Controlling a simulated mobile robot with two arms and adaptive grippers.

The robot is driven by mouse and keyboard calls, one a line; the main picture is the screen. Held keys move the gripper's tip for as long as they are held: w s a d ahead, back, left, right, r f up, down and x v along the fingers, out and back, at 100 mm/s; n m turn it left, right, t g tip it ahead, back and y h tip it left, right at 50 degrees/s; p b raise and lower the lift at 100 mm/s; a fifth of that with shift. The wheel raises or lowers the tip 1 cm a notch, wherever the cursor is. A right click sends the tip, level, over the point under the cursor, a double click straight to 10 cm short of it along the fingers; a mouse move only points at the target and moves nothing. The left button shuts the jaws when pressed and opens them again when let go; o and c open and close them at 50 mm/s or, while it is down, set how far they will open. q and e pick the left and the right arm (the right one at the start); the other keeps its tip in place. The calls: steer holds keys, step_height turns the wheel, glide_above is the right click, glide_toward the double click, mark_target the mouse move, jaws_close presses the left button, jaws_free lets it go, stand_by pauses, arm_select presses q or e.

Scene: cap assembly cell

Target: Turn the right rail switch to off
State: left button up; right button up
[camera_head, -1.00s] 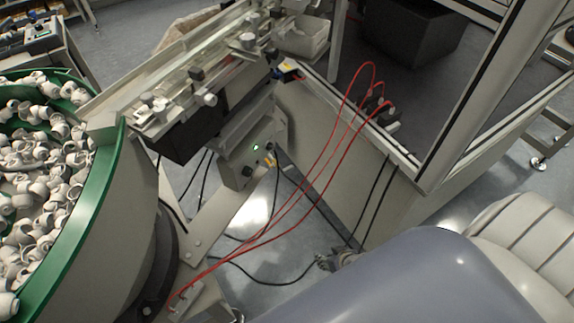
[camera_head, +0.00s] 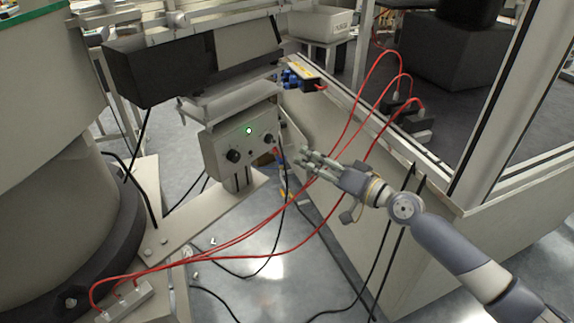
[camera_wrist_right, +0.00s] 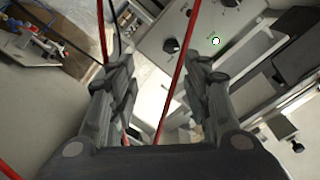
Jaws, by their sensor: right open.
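A grey control box (camera_head: 218,150) hangs under the rail in the head view, with a lit green lamp (camera_head: 249,130) and two dark knobs, a left one (camera_head: 233,156) and a right one (camera_head: 268,139). I cannot read any labels or tell the switch's setting. My right gripper (camera_head: 303,161) is open and empty, to the right of the box and apart from it. In the right wrist view, the box (camera_wrist_right: 196,30), a dark knob (camera_wrist_right: 171,45) and the green lamp (camera_wrist_right: 215,41) lie beyond the open fingers (camera_wrist_right: 160,76). My left gripper is out of view.
Red cables (camera_head: 376,141) arc close by my right gripper and cross between its fingers in the wrist view. A glass-sided enclosure with a pale wall (camera_head: 440,225) stands to the right. A large round feeder (camera_head: 50,110) stands at the left.

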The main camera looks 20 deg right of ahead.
mark_target(274, 141)
steer(key=shift+y, duration=0.3)
steer(key=x, duration=0.3)
steer(key=p+x, duration=0.1)
steer(key=x, duration=0.2)
steer(key=r+x, duration=0.1)
steer(key=x, duration=0.2)
steer(key=shift+s+a, duration=0.2)
steer(key=shift+a, duration=0.2)
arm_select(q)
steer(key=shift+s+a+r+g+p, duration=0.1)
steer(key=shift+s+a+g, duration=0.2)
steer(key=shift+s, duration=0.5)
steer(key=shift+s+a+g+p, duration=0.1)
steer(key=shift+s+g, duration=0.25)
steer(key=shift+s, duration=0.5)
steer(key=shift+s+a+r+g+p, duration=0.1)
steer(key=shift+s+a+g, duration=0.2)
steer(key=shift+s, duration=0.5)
arm_select(e)
steer(key=shift+x, duration=0.85)
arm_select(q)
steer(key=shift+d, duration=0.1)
arm_select(e)
steer(key=shift+f, duration=0.1)
jaws_close()
